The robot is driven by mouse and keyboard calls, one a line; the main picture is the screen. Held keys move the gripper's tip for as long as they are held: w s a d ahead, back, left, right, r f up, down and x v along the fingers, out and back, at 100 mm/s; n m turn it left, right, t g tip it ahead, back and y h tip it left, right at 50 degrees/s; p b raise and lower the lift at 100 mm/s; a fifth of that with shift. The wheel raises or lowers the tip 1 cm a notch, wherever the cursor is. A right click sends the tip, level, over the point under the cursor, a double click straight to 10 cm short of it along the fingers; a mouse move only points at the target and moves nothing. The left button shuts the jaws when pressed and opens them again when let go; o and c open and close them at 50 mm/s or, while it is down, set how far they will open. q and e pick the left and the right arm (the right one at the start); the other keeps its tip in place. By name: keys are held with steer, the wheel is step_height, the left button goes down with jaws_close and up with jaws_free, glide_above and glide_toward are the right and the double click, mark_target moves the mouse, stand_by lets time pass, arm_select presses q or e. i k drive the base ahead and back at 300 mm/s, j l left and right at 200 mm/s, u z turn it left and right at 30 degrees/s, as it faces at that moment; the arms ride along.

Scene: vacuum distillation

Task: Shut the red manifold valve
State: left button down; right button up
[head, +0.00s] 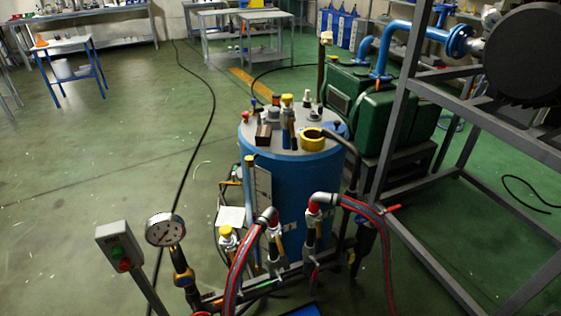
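A pipe manifold (285,272) runs low in front of a blue tank (298,195), with hoses and valves on it. A small red handle (392,208) sticks out at the right, beside the right grey-red hose (385,245). Other red parts show at the hose ends, such as the red collar (313,208). I cannot tell for certain which red part is the manifold valve, nor whether it is open or shut. Neither of my grippers is in view.
A pressure gauge (165,229) and a switch box (120,246) with red and green buttons stand front left. A grey metal frame (395,130) with blue piping (392,45) stands right. Green tanks (375,110) sit behind. A black cable (200,150) crosses the open floor left.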

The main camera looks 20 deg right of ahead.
mark_target(316, 271)
steer(key=i+l+z, duration=0.1)
steer(key=z, duration=0.4)
steer(key=i+l+z, duration=0.2)
steer(key=z, duration=0.3)
